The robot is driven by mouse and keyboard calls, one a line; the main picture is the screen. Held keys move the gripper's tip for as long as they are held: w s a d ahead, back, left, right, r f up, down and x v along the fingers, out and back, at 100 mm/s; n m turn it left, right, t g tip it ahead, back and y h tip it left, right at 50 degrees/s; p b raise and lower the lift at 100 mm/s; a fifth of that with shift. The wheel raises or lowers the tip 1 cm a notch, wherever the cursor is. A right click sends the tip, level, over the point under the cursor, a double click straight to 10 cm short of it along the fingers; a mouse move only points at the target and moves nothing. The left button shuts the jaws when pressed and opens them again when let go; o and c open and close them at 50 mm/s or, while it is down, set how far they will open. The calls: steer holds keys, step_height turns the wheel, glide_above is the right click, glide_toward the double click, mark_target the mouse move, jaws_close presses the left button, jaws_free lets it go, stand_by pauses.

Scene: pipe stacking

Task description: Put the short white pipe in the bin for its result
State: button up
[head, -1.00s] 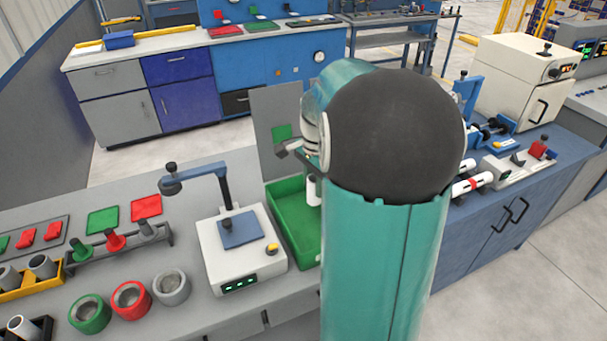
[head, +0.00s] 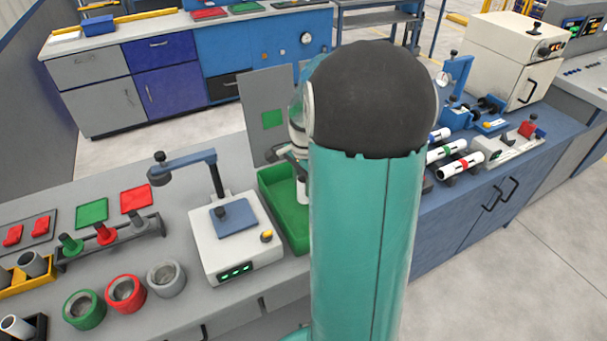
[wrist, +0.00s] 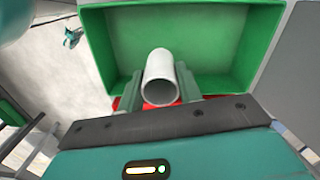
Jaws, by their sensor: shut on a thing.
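The short white pipe (wrist: 160,75) is between the two green fingers of my gripper (wrist: 160,86) in the wrist view, its open end facing the camera. My gripper is shut on it. In the head view the green bin (head: 268,203) stands right of the white test device, partly hidden by my arm. A small white part of the pipe (head: 301,190) shows over the bin at the arm's left edge. Whether the pipe touches the bin floor cannot be told.
A white test device (head: 235,255) with a lamp arm stands close left of the bin. A grey panel with a green square (head: 268,100) stands behind it. Several white banded pipes (head: 460,166) lie on the blue bench at right. A red patch (wrist: 128,103) shows below the fingers.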

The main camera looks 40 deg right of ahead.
mark_target(303, 200)
steer(key=shift+f, duration=3.4)
steer(key=shift+f, duration=0.65)
steer(key=o, duration=1.1)
step_height(303, 200, up, 14)
steer(key=shift+d+f, duration=0.1)
steer(key=shift+d, duration=0.05)
